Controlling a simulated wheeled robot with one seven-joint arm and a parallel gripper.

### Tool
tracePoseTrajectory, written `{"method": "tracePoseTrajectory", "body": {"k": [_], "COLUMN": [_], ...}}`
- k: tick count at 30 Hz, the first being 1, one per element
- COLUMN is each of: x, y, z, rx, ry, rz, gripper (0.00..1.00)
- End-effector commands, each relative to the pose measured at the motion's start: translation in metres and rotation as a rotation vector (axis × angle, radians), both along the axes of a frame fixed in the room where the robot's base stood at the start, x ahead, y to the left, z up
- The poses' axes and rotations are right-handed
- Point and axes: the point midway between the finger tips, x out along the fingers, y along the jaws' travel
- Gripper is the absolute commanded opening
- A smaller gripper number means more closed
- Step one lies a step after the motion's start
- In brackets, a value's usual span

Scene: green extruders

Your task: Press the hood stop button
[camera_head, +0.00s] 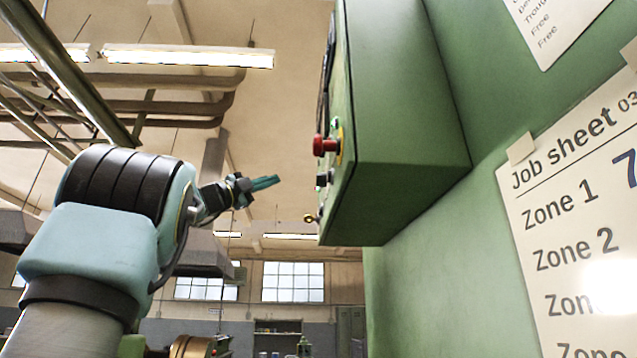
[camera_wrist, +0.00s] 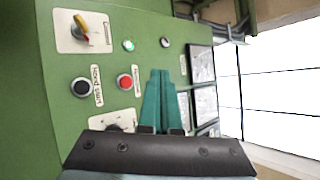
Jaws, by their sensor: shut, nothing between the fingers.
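The green control box (camera_head: 405,125) hangs on the right in the head view, its button face turned left. In the wrist view that panel (camera_wrist: 50,120) shows a red button (camera_wrist: 125,82) beside a small label too blurred to read surely. Next to it is a black button (camera_wrist: 80,87) whose label seems to read "Hood Start". My gripper (camera_head: 278,179) has its teal fingers together and empty. It is left of the panel face, apart from it in the head view. In the wrist view the gripper (camera_wrist: 160,72) appears just right of the red button.
A red mushroom knob (camera_head: 325,146) on a yellow base sticks out from the box. The wrist view shows a yellow-red rotary switch (camera_wrist: 80,27), a green lamp (camera_wrist: 128,45) and a plate (camera_wrist: 118,119) partly hidden by my gripper. A job sheet (camera_head: 580,230) is on the right.

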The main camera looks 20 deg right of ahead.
Motion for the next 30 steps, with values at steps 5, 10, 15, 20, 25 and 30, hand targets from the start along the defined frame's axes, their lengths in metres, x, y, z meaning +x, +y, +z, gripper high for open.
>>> {"method": "tracePoseTrajectory", "body": {"k": [5,10,15,20,25,30], "x": [0.0,-0.002,-0.007,-0.011,-0.014,-0.016], "y": [-0.001,-0.011,-0.033,-0.055,-0.073,-0.084], "z": [0.0,0.0,0.0,0.0,-0.001,0.0], "rx": [-0.001,-0.002,-0.002,-0.003,-0.003,-0.002], "ry": [0.001,0.0,0.0,0.001,0.001,0.001], "rz": [0.0,-0.002,-0.002,-0.003,0.0,0.001], "gripper": [0.0,0.0,0.0,0.0,0.0,0.0]}}
